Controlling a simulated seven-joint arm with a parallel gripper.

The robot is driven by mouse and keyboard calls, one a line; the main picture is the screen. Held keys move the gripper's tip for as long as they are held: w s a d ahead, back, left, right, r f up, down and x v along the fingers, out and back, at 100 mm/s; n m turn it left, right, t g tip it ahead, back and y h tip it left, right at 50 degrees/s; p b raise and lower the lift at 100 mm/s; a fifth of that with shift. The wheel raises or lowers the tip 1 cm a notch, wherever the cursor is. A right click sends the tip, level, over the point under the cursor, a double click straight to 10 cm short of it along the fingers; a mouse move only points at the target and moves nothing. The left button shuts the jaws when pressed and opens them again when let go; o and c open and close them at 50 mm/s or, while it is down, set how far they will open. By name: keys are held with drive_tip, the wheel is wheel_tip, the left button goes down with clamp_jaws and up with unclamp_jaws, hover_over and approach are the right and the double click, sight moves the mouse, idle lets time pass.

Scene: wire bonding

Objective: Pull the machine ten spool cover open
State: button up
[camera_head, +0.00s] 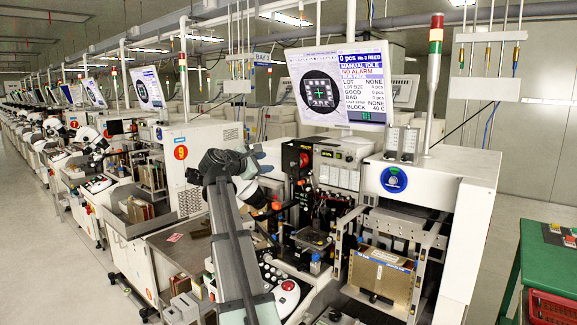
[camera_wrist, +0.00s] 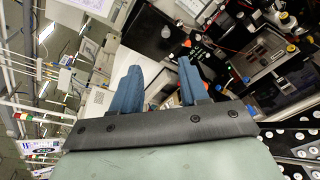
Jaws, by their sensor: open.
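The near machine (camera_head: 430,185), right of the machine labelled 9, has a white housing with a blue round badge. A dark box (camera_head: 290,158) with a red round part sits at its upper left front. I cannot tell for sure which part is the spool cover; no cover stands clearly open. My gripper (camera_head: 262,158) is left of the dark box in the head view, apart from it. In the wrist view its two blue fingers (camera_wrist: 160,68) are spread with nothing between them. A dark panel with a small round knob (camera_wrist: 166,32) lies beyond the fingertips.
A monitor (camera_head: 335,87) hangs above the machine, and a signal tower (camera_head: 435,45) rises at its right. A brass-coloured magazine (camera_head: 380,277) sits low in front. A green table (camera_head: 545,265) stands at right.

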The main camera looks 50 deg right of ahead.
drive_tip(key=m, duration=0.2)
approach(289, 164)
drive_tip(key=shift+m, duration=0.4)
drive_tip(key=s+d, duration=0.1)
drive_tip(key=d, duration=0.1)
drive_tip(key=s+d, duration=0.2)
drive_tip(key=shift+s+d, duration=0.1)
drive_tip(key=shift+s, duration=0.2)
drive_tip(key=shift+c, duration=0.3)
clamp_jaws()
